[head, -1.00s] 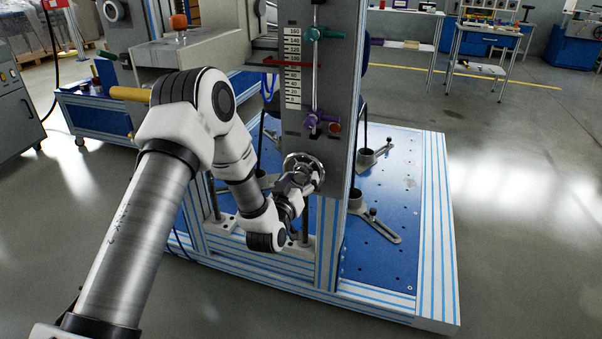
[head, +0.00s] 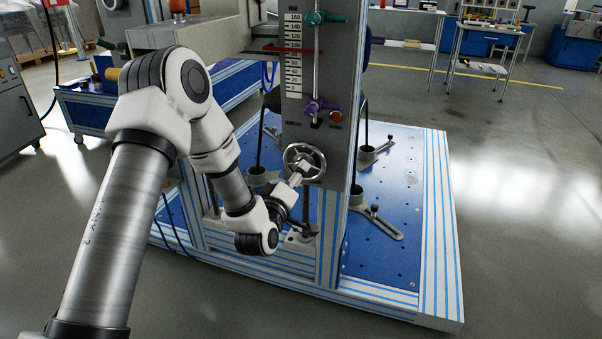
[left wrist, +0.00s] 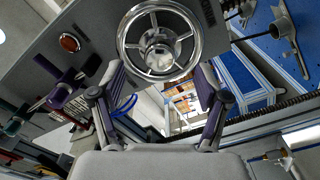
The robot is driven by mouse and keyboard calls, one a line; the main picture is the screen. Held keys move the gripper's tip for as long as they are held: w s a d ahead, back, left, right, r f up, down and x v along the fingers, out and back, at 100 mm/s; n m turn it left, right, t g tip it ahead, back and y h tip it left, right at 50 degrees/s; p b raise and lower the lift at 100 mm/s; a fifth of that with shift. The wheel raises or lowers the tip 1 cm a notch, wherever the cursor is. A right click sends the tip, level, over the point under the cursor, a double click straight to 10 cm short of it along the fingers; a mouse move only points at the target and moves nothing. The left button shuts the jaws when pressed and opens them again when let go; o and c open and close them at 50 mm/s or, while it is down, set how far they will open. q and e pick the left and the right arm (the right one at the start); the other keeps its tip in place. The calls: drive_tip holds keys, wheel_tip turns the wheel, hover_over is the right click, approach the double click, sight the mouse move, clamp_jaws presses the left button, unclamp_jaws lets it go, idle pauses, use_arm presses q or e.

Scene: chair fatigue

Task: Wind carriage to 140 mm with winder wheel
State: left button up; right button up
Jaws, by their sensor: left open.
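The winder wheel (head: 304,162) is a chrome spoked handwheel on the lower front of a grey column. In the left wrist view the wheel (left wrist: 160,42) fills the top middle, with its hub facing me. My left gripper (head: 300,176) is open in front of the wheel's lower part. In the left wrist view its fingers (left wrist: 160,82) are spread below the rim, with nothing between them. Whether they touch the rim is unclear. The height scale (head: 293,75) is a white numbered strip. A red pointer (head: 296,51) crosses it below the top few numbers. My right gripper is not in view.
A teal clamp (head: 326,18) and purple clamp (head: 318,107) sit on the rod beside the scale. A red button (head: 336,117) is above the wheel. The blue base plate (head: 370,250) carries posts and slotted brackets. Open floor lies to the right.

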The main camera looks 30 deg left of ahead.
use_arm(q)
drive_tip(key=shift+r, duration=0.1)
drive_tip(key=n+b, duration=0.4)
drive_tip(key=n, duration=0.4)
drive_tip(key=shift+n+b, duration=0.3)
drive_tip(key=shift+b, duration=0.05)
drive_tip(key=n+b, duration=0.4)
drive_tip(key=n, duration=0.4)
drive_tip(key=shift+b, duration=0.4)
drive_tip(key=shift+w+a, duration=0.1)
